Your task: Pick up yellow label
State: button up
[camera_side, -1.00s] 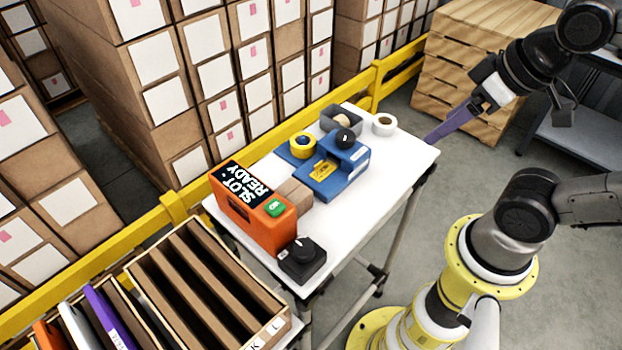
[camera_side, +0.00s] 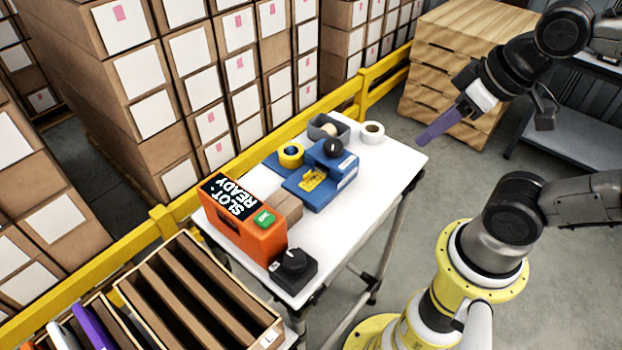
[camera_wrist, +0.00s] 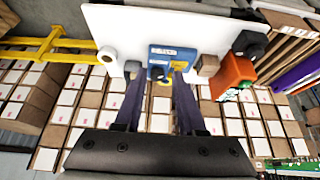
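A small yellow label (camera_side: 313,178) with dark print lies on the low front part of a blue dispenser (camera_side: 335,172) on the white table. In the wrist view, the blue dispenser (camera_wrist: 172,58) shows just beyond my fingertips, with a small yellow patch (camera_wrist: 180,66) on it. My gripper (camera_side: 464,148) is raised to the right of the table, well apart from the label. Its purple fingers are spread, and in the wrist view my gripper (camera_wrist: 158,80) shows nothing between them. A yellow tape roll (camera_side: 291,154) sits behind the dispenser.
An orange box reading "SLOT: READY" (camera_side: 243,218), a black knob unit (camera_side: 294,267) and a cardboard block (camera_side: 284,207) stand nearer the table's front. A grey tray (camera_side: 328,127) and white roll (camera_side: 372,132) stand behind. The slotted rack (camera_side: 200,290) is at front left. The table's right side is clear.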

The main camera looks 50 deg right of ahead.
jog(key=w+r+n+g, duration=0.1)
jog(key=w+r+n, duration=0.5)
jog(key=n, duration=0.4)
jog(key=n+g, duration=0.5)
jog(key=n, duration=0.3)
send_over(309, 172)
jog(key=f, duration=1.7)
jog(key=shift+w+a, duration=0.1)
jog(key=shift+w, duration=0.2)
jog(key=shift+s+f, duration=0.15)
jog(key=shift+f, duration=1.45)
jog(key=shift+s+f, duration=0.1)
jog(key=shift+f, duration=1.5)
grip_shut()
